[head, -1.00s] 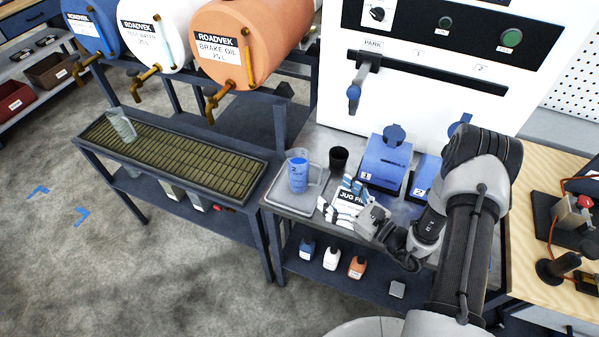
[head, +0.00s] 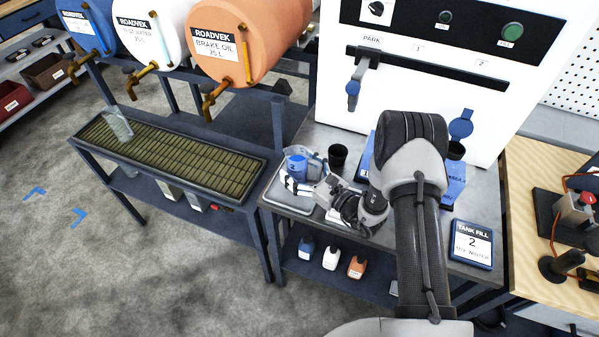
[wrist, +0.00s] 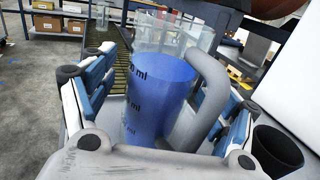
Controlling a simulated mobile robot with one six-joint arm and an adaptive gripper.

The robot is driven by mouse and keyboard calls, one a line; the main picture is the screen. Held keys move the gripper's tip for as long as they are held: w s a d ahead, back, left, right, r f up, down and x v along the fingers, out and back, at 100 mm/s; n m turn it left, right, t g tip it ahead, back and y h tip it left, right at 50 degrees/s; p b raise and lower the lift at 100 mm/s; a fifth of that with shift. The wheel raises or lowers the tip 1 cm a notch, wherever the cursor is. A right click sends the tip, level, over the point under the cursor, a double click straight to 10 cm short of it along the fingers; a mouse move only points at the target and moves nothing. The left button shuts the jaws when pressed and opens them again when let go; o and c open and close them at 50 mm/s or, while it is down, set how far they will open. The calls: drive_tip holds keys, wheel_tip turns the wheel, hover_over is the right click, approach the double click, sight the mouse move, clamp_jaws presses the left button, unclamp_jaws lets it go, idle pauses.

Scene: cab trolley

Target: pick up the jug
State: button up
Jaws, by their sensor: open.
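The jug (head: 299,160) is clear with blue liquid in it and stands on a grey tray (head: 279,200) at the left of the metal bench. In the wrist view the jug (wrist: 158,95) fills the middle, upright, with black ml marks and its handle toward the right. My gripper (head: 303,184) is open at the near side of the jug. In the wrist view one blue-and-white finger is left of the jug and the other is right of it, beyond the handle. Whether either finger touches the jug cannot be told. The jug's base is hidden by the gripper.
A black cup (head: 338,156) stands close to the right of the jug; it also shows in the wrist view (wrist: 276,150). Another clear jug (head: 119,123) stands on the grating (head: 190,158). A white machine (head: 420,60) rises behind the bench. A tank fill sign (head: 472,245) lies at the right.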

drive_tip(key=shift+c, duration=0.6)
drive_tip(key=c, duration=1.1)
